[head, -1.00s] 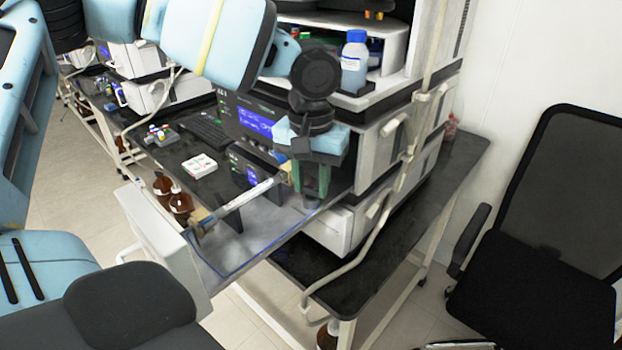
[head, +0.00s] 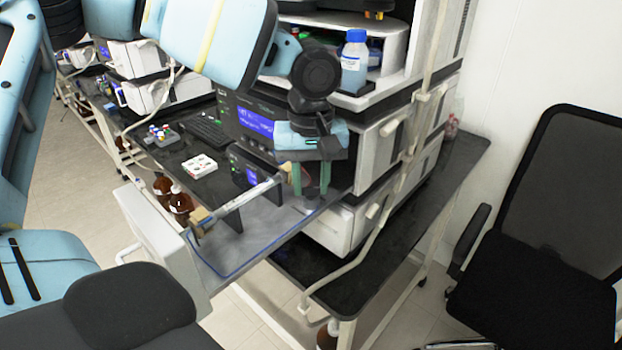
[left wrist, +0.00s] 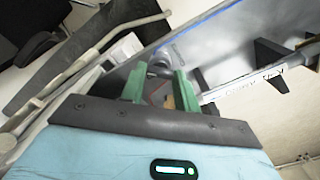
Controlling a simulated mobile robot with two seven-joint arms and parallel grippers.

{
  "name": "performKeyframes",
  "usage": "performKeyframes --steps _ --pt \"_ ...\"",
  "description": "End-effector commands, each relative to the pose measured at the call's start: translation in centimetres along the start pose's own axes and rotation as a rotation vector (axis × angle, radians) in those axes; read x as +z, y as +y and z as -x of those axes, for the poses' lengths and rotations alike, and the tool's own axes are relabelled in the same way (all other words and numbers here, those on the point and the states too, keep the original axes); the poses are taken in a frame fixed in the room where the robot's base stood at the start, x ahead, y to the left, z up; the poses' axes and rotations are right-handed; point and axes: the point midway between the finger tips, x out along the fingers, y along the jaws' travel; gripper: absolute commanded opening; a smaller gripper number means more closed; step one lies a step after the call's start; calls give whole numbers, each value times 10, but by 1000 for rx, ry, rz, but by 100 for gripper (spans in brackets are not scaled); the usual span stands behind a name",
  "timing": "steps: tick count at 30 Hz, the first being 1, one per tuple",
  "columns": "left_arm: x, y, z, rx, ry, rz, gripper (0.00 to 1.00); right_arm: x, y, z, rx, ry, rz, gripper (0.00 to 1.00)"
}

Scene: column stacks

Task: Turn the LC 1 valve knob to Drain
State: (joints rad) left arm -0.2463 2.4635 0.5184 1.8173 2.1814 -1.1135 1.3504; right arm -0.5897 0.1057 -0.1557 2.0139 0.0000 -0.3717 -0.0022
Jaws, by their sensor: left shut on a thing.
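My left gripper (head: 312,190) points down at the right end of the grey tray, its two green fingers side by side. In the left wrist view, a small round grey knob (left wrist: 160,70) sits between the green fingertips (left wrist: 159,73), and the gripper is shut on it. I take this as the LC 1 valve knob; its label and pointer cannot be read. The fingers hide most of the knob in the head view. A glass column (head: 250,195) lies across the tray, just left of the fingers. My right gripper is not in view.
The instrument stack (head: 385,150) with a blue display stands right behind the gripper. A white box (head: 199,166) and a keyboard (head: 207,132) lie on the black bench. A black chair (head: 545,240) is at right.

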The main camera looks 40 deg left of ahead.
Motion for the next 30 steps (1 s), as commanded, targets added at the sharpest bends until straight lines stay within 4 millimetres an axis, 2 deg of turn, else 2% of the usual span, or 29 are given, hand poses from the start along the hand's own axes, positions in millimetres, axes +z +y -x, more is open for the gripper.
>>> performKeyframes --steps 7,8,12,23,30 --pt "-1 0 1 1 1 3 8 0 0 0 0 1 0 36" --pt "-1 0 1 1 1 3 33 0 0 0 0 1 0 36" --pt "0 0 0 0 1 2 52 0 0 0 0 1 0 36" --pt "0 0 4 1 1 0 53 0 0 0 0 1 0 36" --pt "-1 0 38 2 3 2 53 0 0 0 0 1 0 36"
